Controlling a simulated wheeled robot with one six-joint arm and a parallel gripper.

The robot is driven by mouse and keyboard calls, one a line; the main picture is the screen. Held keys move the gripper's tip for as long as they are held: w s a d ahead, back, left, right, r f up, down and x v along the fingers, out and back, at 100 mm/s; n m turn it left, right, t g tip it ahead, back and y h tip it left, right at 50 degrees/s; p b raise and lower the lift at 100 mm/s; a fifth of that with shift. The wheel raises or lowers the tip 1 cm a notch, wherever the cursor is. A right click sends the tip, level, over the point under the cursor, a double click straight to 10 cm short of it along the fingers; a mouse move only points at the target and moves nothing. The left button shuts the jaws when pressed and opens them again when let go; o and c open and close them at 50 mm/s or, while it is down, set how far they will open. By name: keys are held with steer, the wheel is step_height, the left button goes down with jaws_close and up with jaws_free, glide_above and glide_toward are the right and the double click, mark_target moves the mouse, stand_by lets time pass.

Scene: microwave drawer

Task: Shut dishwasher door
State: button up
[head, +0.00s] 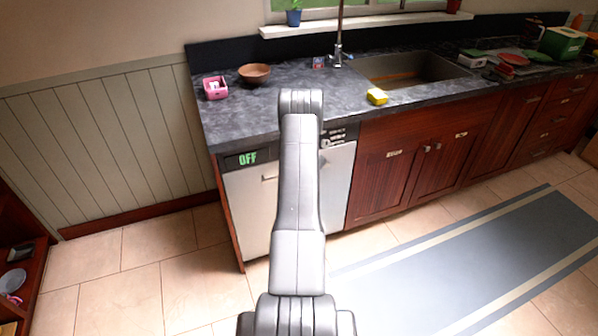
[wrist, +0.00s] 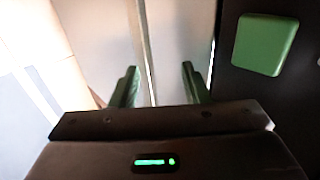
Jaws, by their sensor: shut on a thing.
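The dishwasher (head: 250,200) stands under the left end of the counter, with a pale front door that looks upright and about flush with the cabinets. The contact itself is hard to see.
Wooden cabinets (head: 395,165) adjoin on the right. The tiled floor (head: 165,240) at left is clear; a blue rug (head: 490,255) lies at right.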

steer(key=shift+w+a+r, duration=0.35)
steer(key=shift+w+r, duration=0.15)
steer(key=shift+s+d+r, duration=0.1)
steer(key=shift+r, duration=0.05)
steer(key=s+f+b+v, duration=0.1)
steer(key=v, duration=1.2)
steer(key=shift+s+d, duration=0.25)
steer(key=shift+d, duration=0.1)
steer(key=x, duration=1.2)
steer(key=shift+w+a+p, duration=0.15)
steer(key=shift+w+p, duration=0.15)
steer(key=shift+w, duration=0.2)
steer(key=shift+r, duration=0.2)
